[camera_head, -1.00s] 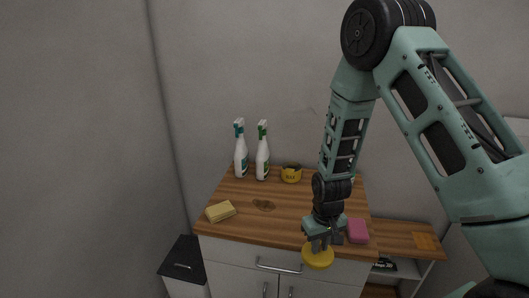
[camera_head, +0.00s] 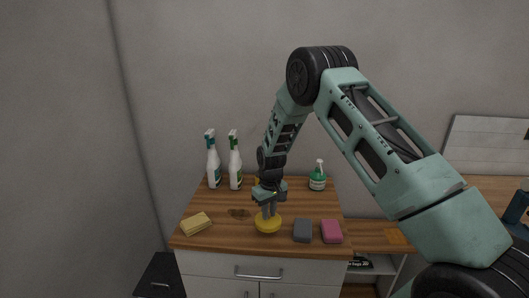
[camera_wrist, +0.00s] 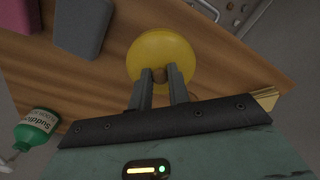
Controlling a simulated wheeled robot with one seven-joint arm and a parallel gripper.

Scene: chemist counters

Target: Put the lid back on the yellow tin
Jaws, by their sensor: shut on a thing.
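My gripper (camera_head: 268,212) is shut on the small brown knob of the round yellow lid (camera_head: 268,226). The lid also shows in the wrist view (camera_wrist: 163,52), with the knob between my two fingertips (camera_wrist: 160,80). In the head view the lid is over the front middle of the wooden counter top; I cannot tell how high above it. The yellow tin (camera_head: 257,181) is farther back, almost wholly hidden behind my arm in the head view.
Two white spray bottles (camera_head: 214,165) stand at the back left and a green soap bottle (camera_head: 318,178) at the back right. A yellow sponge (camera_head: 196,224) lies front left. A grey sponge (camera_head: 303,231) and a pink sponge (camera_head: 332,231) lie right of the lid.

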